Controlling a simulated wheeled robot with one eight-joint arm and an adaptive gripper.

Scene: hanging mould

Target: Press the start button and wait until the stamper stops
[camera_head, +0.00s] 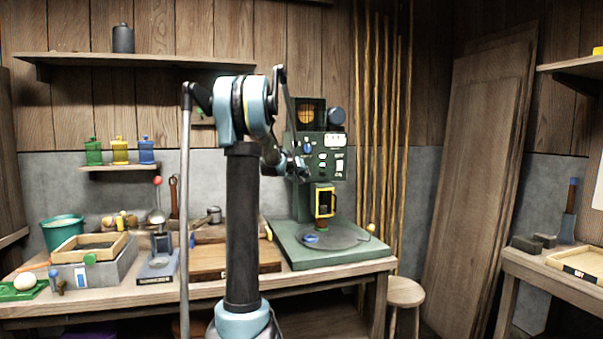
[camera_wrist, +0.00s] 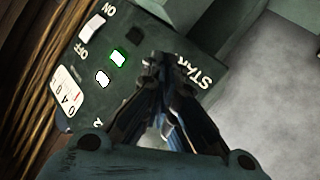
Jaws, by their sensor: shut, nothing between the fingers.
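The green stamper machine (camera_head: 325,160) stands at the right end of the workbench. A yellow-framed part (camera_head: 325,203) sits above its round plate (camera_head: 340,236). My gripper (camera_head: 302,172) is at the lower left of the machine's control panel. In the wrist view my gripper (camera_wrist: 157,62) is shut and empty, its fingertips over the panel beside the START label (camera_wrist: 193,70). The start button itself is hidden by the fingers; I cannot tell whether they touch it. A green-edged light (camera_wrist: 118,57) is lit, near an ON/OFF switch (camera_wrist: 92,27) and a dial (camera_wrist: 66,101).
The workbench (camera_head: 200,292) carries a grey box (camera_head: 110,272), a small hand press (camera_head: 160,262) and a wooden board (camera_head: 210,262) left of the machine. A stool (camera_head: 405,292) stands at its right. A second table (camera_head: 540,270) is at far right.

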